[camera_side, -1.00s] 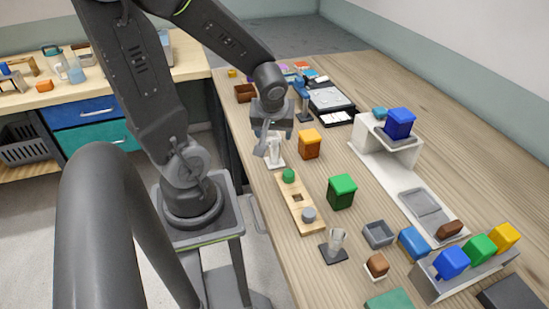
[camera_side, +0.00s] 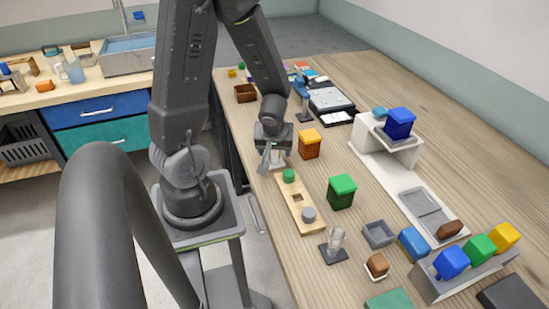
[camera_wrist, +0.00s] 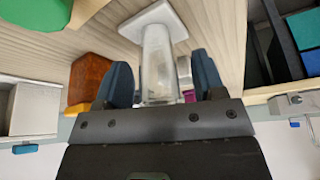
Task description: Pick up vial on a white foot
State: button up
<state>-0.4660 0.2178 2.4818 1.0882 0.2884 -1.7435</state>
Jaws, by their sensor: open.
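The clear vial (camera_wrist: 158,65) stands on a square white foot (camera_wrist: 165,14) in the wrist view. My gripper (camera_wrist: 160,72) is open, with one dark finger on each side of the vial. Gaps show between the fingers and the glass, so it is not gripped. In the side view my gripper (camera_side: 270,158) is low over the table's near edge and hides most of the vial. Part of the white foot (camera_side: 284,158) shows beside it.
An orange box (camera_side: 309,144) stands close to the right of my gripper. A wooden board (camera_side: 295,205) with a green knob and a grey knob lies just in front. A green box (camera_side: 341,192) stands farther right.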

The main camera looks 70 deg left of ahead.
jog(key=shift+a+f, duration=0.1)
jog(key=shift+f, duration=0.2)
jog(key=shift+c, duration=0.4)
jog(key=c, duration=0.9)
